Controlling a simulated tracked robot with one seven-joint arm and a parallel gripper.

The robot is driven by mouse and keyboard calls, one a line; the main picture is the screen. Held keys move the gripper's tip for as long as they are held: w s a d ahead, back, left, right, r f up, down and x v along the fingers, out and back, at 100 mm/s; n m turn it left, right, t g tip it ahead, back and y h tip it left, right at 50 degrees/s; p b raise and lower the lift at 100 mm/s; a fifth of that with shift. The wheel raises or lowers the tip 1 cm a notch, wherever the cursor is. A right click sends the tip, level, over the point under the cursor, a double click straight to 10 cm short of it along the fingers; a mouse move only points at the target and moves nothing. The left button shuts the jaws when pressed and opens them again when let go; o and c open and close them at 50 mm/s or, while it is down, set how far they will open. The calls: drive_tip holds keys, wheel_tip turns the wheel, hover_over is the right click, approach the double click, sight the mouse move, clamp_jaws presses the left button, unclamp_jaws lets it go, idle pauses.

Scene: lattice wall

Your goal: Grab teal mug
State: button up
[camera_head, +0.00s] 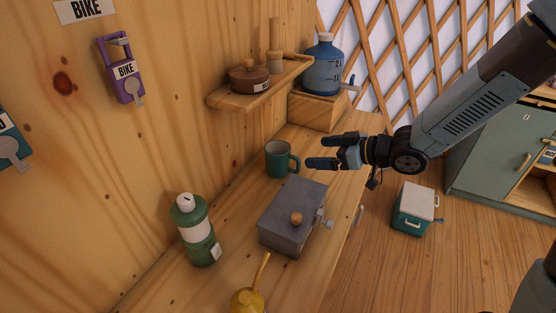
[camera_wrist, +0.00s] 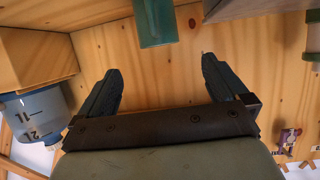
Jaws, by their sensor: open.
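The teal mug (camera_head: 278,160) stands upright on the wooden counter against the plank wall, its handle toward the right. My gripper (camera_head: 318,152) is open and empty, a little to the right of the mug in the head view, with its fingers pointing left toward it. In the wrist view the two fingers (camera_wrist: 160,75) are spread apart with nothing between them. The teal mug (camera_wrist: 156,22) shows there at the top middle, beyond the fingertips and cut off by the frame edge. I see no contact between the fingers and the mug.
A green bottle (camera_head: 195,232) stands at left. A shelf (camera_head: 250,95) with a brown pot hangs above. A blue jug (camera_head: 323,68) stands on a wooden block (camera_head: 317,112) behind.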

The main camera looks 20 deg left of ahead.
sight(286, 150)
drive_tip(key=x, duration=0.8)
drive_tip(key=shift+w+x, duration=0.1)
drive_tip(key=shift+x, duration=1.25)
drive_tip(key=shift+w+x, duration=0.15)
drive_tip(key=shift+x, duration=1.15)
drive_tip(key=shift+r, duration=0.2)
drive_tip(key=c, duration=1.1)
drive_tip(key=shift+c, duration=0.2)
drive_tip(key=shift+r, duration=0.1)
